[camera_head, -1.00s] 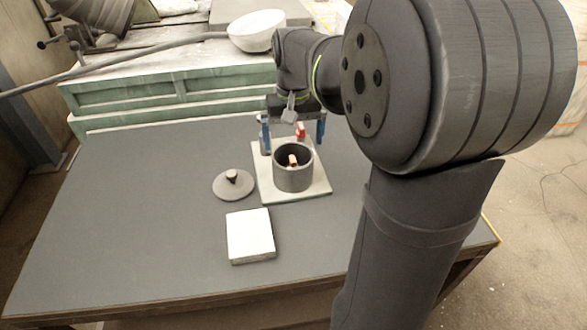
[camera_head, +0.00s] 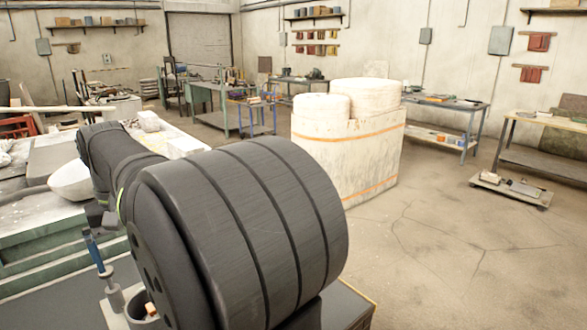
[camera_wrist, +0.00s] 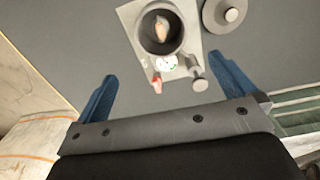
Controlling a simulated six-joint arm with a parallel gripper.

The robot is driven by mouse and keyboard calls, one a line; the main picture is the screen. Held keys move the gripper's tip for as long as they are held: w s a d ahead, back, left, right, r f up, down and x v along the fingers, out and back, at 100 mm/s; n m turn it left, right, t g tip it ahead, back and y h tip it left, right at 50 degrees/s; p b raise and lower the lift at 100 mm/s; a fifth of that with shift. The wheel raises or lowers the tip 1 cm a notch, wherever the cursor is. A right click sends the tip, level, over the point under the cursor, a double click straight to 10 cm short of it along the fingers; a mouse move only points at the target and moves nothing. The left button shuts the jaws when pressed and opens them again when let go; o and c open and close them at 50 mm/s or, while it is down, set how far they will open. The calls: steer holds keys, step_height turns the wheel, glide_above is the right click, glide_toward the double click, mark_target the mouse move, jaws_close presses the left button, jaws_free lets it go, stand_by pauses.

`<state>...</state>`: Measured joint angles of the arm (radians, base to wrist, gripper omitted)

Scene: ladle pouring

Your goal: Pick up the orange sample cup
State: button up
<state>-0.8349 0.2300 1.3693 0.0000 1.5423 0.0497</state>
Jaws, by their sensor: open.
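I cannot clearly make out an orange sample cup in either view. My gripper (camera_wrist: 162,68) is open and empty in the wrist view, its two blue fingers apart above the bench. Beyond the fingers stands a dark grey pot (camera_wrist: 142,38) with a small pale-orange and white object (camera_wrist: 161,28) inside, too unclear to name. A small red thing (camera_wrist: 157,86) and a white-and-green round thing (camera_wrist: 165,63) are beside the pot. In the head view, my arm hides most of the bench. One blue finger and part of the pot (camera_head: 137,312) show at lower left.
The pot stands on a pale board (camera_wrist: 128,12). A grey lid (camera_wrist: 213,20) and a grey upright peg (camera_wrist: 199,84) are nearby.

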mark_target(150, 306)
stand_by(0.4)
steer(key=c, duration=1.3)
steer(key=shift+n, duration=0.3)
step_height(150, 306, down, 19)
steer(key=shift+a+f, duration=0.1)
steer(key=shift+a, duration=0.05)
